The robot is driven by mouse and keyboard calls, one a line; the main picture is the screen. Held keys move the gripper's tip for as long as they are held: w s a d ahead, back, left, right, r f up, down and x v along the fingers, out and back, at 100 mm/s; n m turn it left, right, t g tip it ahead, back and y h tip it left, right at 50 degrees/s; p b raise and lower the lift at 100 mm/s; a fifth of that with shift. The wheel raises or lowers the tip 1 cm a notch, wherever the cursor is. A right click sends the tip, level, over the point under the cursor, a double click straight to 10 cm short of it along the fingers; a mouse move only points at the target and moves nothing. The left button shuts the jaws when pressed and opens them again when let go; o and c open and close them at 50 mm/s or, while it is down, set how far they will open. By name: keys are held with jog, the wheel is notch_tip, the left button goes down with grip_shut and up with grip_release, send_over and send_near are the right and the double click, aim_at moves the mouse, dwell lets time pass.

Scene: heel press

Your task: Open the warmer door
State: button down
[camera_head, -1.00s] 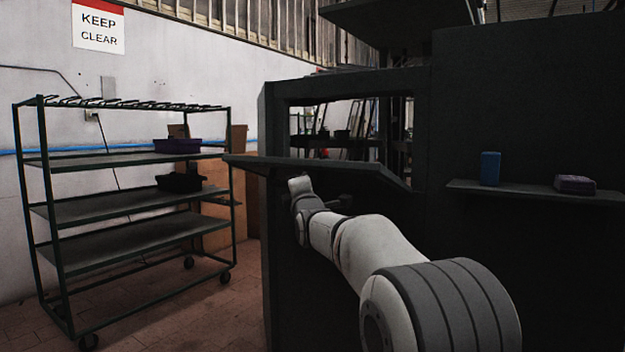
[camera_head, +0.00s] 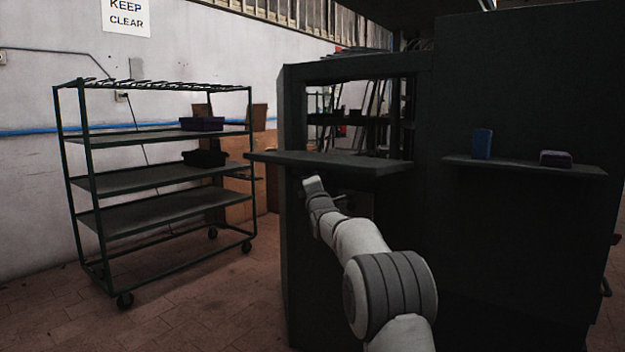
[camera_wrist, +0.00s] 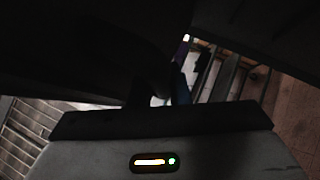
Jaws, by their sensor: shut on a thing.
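A dark cabinet (camera_head: 375,270) stands ahead in the head view, with an open window above a projecting ledge (camera_head: 330,163). Its front below the ledge is too dark to show the warmer door's outline or how far it stands open. My arm reaches forward, and my gripper (camera_head: 312,185) is just under the ledge at the cabinet front. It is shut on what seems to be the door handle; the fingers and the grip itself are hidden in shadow. The wrist view shows my gripper's housing and lights, with dark surfaces close in front.
A green wheeled rack (camera_head: 150,180) holding dark bins (camera_head: 205,158) stands at the left. A side shelf (camera_head: 520,166) on the right carries a blue box (camera_head: 482,144) and a small grey block (camera_head: 555,158). Brick floor (camera_head: 190,300) is clear between rack and cabinet.

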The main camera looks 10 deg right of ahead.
jog(key=shift+a+r, duration=0.1)
jog(key=shift+a, duration=0.1)
jog(key=c, duration=1.4)
grip_release()
jog(key=shift+d, duration=0.1)
jog(key=shift+o, duration=0.2)
jog(key=shift+r, duration=0.1)
jog(key=shift+s, duration=0.1)
jog(key=p+v, duration=0.1)
jog(key=v, duration=0.6)
jog(key=shift+s+f, duration=0.25)
jog(key=shift+f, duration=0.1)
jog(key=shift+s, duration=0.1)
